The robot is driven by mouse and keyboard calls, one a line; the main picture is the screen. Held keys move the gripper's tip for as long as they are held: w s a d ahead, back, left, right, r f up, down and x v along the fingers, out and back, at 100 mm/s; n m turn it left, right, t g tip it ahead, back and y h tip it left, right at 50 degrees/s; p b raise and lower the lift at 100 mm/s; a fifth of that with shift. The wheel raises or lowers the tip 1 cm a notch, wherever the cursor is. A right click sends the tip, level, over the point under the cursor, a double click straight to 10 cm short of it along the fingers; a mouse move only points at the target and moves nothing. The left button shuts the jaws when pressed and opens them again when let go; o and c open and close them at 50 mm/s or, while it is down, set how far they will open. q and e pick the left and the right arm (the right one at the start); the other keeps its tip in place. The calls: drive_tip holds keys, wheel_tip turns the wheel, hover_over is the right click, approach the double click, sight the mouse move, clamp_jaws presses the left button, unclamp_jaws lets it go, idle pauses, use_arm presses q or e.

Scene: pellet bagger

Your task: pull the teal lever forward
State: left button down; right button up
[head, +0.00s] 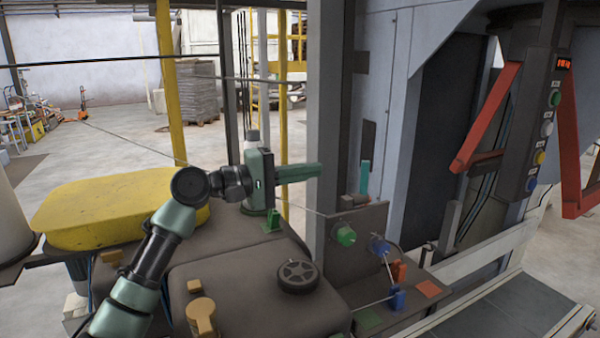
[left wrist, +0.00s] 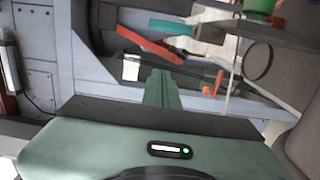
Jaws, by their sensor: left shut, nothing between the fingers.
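The teal lever (head: 364,178) stands upright at the back of a grey control panel (head: 370,220) in the head view. In the left wrist view the teal lever (left wrist: 185,29) lies as a horizontal bar near the top. My left gripper (head: 320,170) is shut and empty, pointing right toward the lever, and looks a short way left of it. In the left wrist view my gripper's fingers (left wrist: 161,74) are together, and their tips show below the lever with a visible gap in the picture. The right gripper is not in view.
A grey post (head: 342,100) stands behind the fingertips. A black handwheel (head: 298,277) sits in front. A yellow pad (head: 110,210) is at left.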

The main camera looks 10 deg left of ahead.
use_arm(q)
drive_tip(key=d, duration=0.7)
drive_tip(key=shift+d, duration=0.25)
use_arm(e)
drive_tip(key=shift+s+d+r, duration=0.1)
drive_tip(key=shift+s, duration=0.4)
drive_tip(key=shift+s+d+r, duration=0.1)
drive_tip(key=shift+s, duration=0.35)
use_arm(q)
drive_tip(key=shift+w, duration=0.1)
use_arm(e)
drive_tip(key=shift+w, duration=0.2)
